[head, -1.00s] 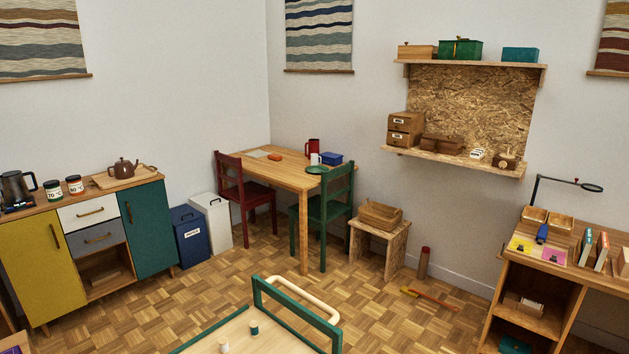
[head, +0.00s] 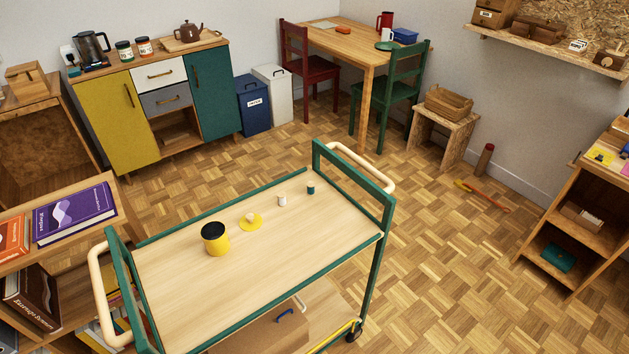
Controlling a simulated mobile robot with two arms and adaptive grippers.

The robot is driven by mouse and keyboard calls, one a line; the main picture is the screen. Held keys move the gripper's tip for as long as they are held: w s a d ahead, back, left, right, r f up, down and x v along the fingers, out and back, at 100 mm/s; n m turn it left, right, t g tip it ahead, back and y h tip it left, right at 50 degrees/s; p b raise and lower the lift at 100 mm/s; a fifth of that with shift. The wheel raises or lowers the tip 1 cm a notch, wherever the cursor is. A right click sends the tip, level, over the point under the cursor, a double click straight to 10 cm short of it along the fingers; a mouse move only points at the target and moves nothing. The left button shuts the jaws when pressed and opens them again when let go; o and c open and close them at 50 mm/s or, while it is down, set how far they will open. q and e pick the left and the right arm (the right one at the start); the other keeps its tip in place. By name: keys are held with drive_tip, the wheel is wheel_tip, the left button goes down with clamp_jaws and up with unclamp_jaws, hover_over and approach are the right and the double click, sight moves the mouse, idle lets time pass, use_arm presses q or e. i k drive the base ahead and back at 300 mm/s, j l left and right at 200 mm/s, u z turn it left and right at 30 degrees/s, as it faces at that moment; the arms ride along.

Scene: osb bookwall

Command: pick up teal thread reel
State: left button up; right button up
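The teal thread reel (head: 311,188) is a small upright spool with a pale top. It stands in the head view on the top shelf of a green-framed wooden trolley (head: 190,302), near the right end. A white reel (head: 282,200) stands just left of it. Neither of my grippers shows in the head view, so nothing of mine is seen near the reel.
On the trolley top also stand a yellow tin with a dark top (head: 214,239) and a yellow disc with a knob (head: 251,221). A cream handle rail (head: 362,168) rises beyond the reel. A bookshelf (head: 127,222) stands at left.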

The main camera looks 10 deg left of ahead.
sight(311, 191)
drive_tip(key=i+l+u, duration=0.25)
drive_tip(key=l+u, duration=0.15)
drive_tip(key=i+l+u, duration=0.2)
drive_tip(key=l+u, duration=0.25)
